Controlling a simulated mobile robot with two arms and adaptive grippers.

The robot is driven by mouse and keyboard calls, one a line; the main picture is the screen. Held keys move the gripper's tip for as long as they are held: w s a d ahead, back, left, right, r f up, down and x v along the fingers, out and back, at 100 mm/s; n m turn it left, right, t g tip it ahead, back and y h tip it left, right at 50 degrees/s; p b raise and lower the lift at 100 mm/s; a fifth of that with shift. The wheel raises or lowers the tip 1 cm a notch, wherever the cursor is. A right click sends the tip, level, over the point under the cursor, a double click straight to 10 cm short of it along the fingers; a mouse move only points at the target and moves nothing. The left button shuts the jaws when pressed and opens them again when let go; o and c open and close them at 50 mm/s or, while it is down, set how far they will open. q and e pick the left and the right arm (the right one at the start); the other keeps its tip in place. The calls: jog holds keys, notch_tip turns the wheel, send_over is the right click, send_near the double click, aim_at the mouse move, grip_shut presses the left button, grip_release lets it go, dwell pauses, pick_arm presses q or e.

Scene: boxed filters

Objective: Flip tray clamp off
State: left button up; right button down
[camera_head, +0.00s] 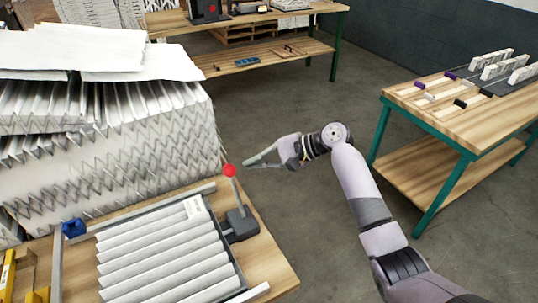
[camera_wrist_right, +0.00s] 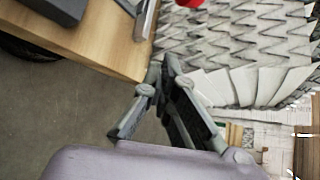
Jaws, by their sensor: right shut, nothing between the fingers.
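The tray clamp (camera_head: 240,225) is a dark grey block at the right side of the tray. Its thin grey lever stands nearly upright and ends in a red knob (camera_head: 229,170). The tray (camera_head: 240,283) holds a white pleated filter (camera_head: 160,250). My right gripper (camera_head: 248,164) is shut and empty, with its fingertips just right of the knob in the head view and a small gap between them in that picture. In the right wrist view the shut fingers (camera_wrist_right: 165,65) point up toward the red knob (camera_wrist_right: 190,2), which is cut off at the top edge. My left gripper is not in view.
A tall stack of pleated filters (camera_head: 110,130) stands behind the tray on the wooden bench. A blue block (camera_head: 74,228) sits at the tray's left. Another wooden table (camera_head: 470,125) stands at right, and one (camera_head: 270,60) at the back. Open floor lies between.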

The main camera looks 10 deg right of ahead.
aim_at(236, 192)
jog(key=s+a+p, duration=0.1)
jog(key=s+a+r+p, duration=0.1)
jog(key=a+p, duration=0.1)
jog(key=shift+s+a, duration=0.15)
jog(key=shift+a, duration=0.05)
jog(key=shift+f, duration=0.1)
